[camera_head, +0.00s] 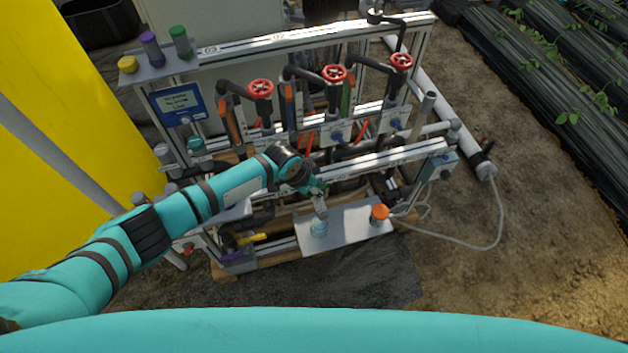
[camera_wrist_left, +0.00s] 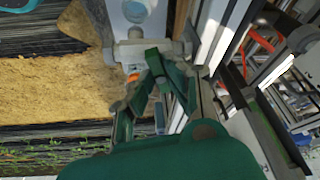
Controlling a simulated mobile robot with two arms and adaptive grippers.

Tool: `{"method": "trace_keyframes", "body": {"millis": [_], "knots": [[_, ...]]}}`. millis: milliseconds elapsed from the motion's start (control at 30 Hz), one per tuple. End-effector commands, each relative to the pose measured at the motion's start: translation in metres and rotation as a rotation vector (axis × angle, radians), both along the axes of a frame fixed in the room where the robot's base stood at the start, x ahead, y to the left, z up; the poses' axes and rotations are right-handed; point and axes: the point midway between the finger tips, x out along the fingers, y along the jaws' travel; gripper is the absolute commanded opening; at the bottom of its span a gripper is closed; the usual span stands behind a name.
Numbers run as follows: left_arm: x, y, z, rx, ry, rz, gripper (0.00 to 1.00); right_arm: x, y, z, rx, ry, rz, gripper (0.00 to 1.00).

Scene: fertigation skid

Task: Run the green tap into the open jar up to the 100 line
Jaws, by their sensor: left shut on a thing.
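The open jar (camera_head: 319,228), clear with a pale blue tint, stands on the white shelf (camera_head: 345,232) at the front of the skid. It also shows at the top of the left wrist view (camera_wrist_left: 136,11). Its level and markings are too small to read. My left gripper (camera_head: 314,188) is just above and behind the jar. In the left wrist view the fingers (camera_wrist_left: 155,60) are closed on what appears to be the handle of the green tap, mostly hidden by them. The tap's grey body (camera_wrist_left: 132,48) lies just beyond, beside the jar. My right gripper is not in view.
An orange-capped jar (camera_head: 380,213) stands right of the open jar. A yellow tap handle (camera_head: 252,238) and a purple one (camera_head: 232,255) lie lower left. Red valve wheels (camera_head: 334,73), pipes and a frame rail (camera_head: 385,160) crowd behind. Open ground lies in front.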

Motion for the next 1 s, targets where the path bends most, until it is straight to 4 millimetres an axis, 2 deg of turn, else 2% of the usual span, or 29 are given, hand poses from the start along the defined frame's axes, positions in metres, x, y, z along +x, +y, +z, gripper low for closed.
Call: {"method": "trace_keyframes", "body": {"millis": [333,367,500,533,833,1000], "knots": [[0.001,-0.001,0.001,-0.003,-0.002,0.024,0.00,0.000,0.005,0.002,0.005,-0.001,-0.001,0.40],[0.001,-0.001,0.001,-0.003,-0.003,0.023,0.17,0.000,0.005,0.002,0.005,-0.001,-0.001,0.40],[0.001,-0.001,0.001,-0.002,-0.002,0.023,0.35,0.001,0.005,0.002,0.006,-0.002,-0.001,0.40],[0.001,-0.001,0.001,-0.002,-0.002,0.023,0.37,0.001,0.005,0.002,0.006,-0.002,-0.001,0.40],[0.000,0.000,0.002,-0.001,-0.001,0.023,0.37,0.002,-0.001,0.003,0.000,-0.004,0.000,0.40],[-0.004,0.006,0.018,-0.002,-0.002,0.021,0.37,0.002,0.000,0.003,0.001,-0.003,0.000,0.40]]}}
